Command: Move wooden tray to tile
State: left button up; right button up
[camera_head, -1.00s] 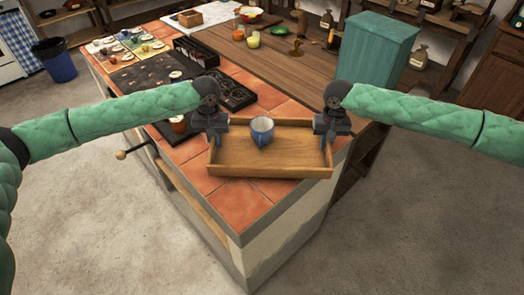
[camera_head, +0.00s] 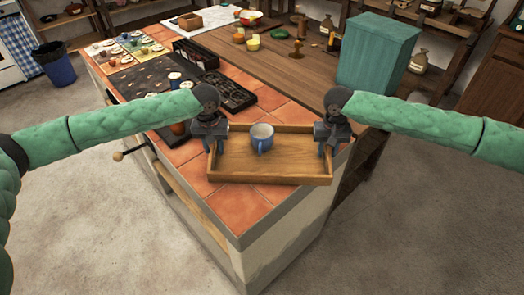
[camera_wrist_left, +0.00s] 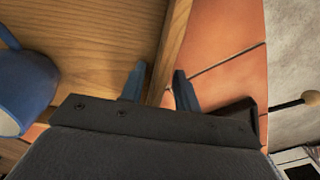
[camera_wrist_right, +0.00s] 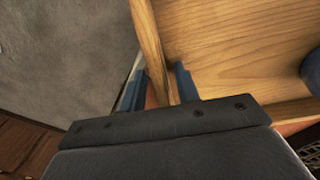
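The wooden tray (camera_head: 232,168) is a shallow rectangular box over the terracotta tile (camera_head: 243,203) at the near end of the counter. Its right front corner extends past the counter edge in the head view. I cannot tell whether its underside touches the tile. A blue mug (camera_head: 261,140) with a pale inside stands upright in it. My left gripper (camera_wrist_left: 160,82) has its fingers on either side of the tray's left wall and looks shut on it. My right gripper (camera_wrist_right: 164,82) straddles the right wall in the same way.
A dark divided box (camera_head: 228,92) and a dark board (camera_head: 150,72) with small items lie behind the tray, to the left. A teal box (camera_head: 375,55) stands behind at right. Bare tile shows in front of the tray.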

pick_arm(q)
notch_tip(320, 180, up, 12)
jog(key=shift+f, duration=0.2)
pick_arm(e)
jog(key=shift+a, duration=0.1)
pick_arm(q)
jog(key=shift+r, duration=0.15)
pick_arm(e)
jog(key=shift+r, duration=0.45)
notch_tip(320, 180, up, 11)
jog(key=shift+r, duration=0.1)
dwell(0.5)
